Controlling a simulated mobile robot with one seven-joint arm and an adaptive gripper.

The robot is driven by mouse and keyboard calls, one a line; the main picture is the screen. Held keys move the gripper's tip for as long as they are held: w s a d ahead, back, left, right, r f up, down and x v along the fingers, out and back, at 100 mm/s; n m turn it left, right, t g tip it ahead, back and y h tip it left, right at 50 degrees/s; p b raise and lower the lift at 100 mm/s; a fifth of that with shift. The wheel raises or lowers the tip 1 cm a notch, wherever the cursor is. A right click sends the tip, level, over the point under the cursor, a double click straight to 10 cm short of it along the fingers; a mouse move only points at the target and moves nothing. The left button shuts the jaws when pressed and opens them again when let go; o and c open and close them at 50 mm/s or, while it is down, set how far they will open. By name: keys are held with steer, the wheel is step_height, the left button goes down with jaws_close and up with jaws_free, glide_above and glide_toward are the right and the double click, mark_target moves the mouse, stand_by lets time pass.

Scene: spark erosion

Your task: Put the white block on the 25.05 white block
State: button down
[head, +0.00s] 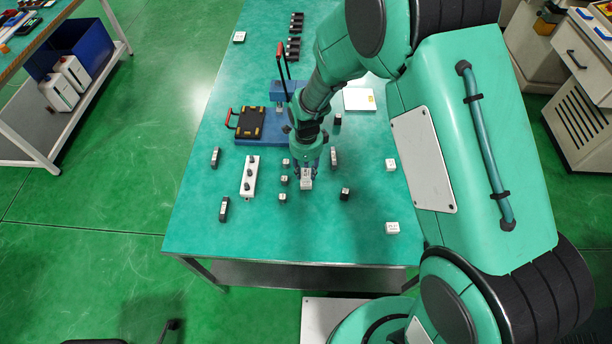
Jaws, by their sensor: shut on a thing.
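My gripper (307,172) points down over the middle of the green table and is shut on a white block (306,184) with dark marks on its face. Whether this block touches the table is unclear. Two more white blocks sit to the right, one upper (391,164) and one lower (392,228) near the front right corner. Another white block (239,37) lies at the far left of the table. Their printing is too small to read, so I cannot tell which is the 25.05 white block.
Small dark-and-light blocks (282,197) stand close left of my gripper, beside a white strip with dark knobs (250,176). Dark blocks stand to the right (345,194) and left (223,209). A black plate with a red handle (250,123) lies behind. The front table area is clear.

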mark_target(306, 173)
steer(key=shift+f+b, duration=0.35)
steer(key=shift+f, duration=1.35)
steer(key=shift+f, duration=0.2)
steer(key=c, duration=1.3)
jaws_free()
steer(key=shift+r, duration=0.15)
step_height(306, 173, up, 12)
steer(key=shift+r+p, duration=0.1)
steer(key=shift+p, duration=0.9)
